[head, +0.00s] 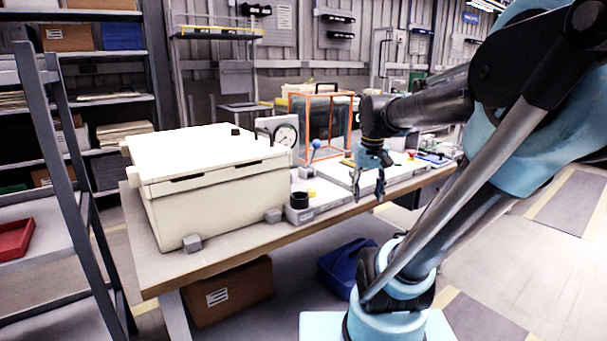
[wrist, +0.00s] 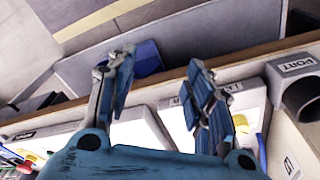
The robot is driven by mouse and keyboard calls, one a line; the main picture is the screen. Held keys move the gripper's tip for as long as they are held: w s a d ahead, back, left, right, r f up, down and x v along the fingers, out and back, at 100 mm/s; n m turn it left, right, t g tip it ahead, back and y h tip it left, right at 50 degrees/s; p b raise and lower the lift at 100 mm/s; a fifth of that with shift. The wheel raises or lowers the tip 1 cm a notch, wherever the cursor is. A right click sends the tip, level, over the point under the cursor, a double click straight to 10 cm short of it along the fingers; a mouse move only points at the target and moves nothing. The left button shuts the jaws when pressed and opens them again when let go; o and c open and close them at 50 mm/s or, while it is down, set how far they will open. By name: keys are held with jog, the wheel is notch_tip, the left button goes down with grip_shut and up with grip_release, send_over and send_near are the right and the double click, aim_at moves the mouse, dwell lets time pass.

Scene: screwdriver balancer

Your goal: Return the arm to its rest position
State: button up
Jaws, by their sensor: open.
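My gripper (head: 368,186) hangs from my blue and black arm over the front edge of the workbench, with its fingers pointing down. In the wrist view my gripper (wrist: 155,85) shows two blue fingers spread apart with nothing between them. It is open and empty. The wooden bench edge (wrist: 265,50) passes behind the fingertips. The gripper appears apart from the things on the bench.
A large cream box (head: 205,175) stands on the workbench (head: 150,272) at left. A dial gauge (head: 286,135) and an orange-framed clear case (head: 322,118) stand behind. Below are a cardboard box (head: 230,292) and a blue bin (head: 340,268). Open floor lies at right.

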jog(key=s+f, duration=1.1)
jog(key=f, duration=0.1)
jog(key=shift+s+f+t, duration=0.15)
jog(key=shift+f+t, duration=0.15)
jog(key=shift+t, duration=0.1)
jog(key=shift+w+f, duration=0.2)
jog(key=shift+w, duration=0.3)
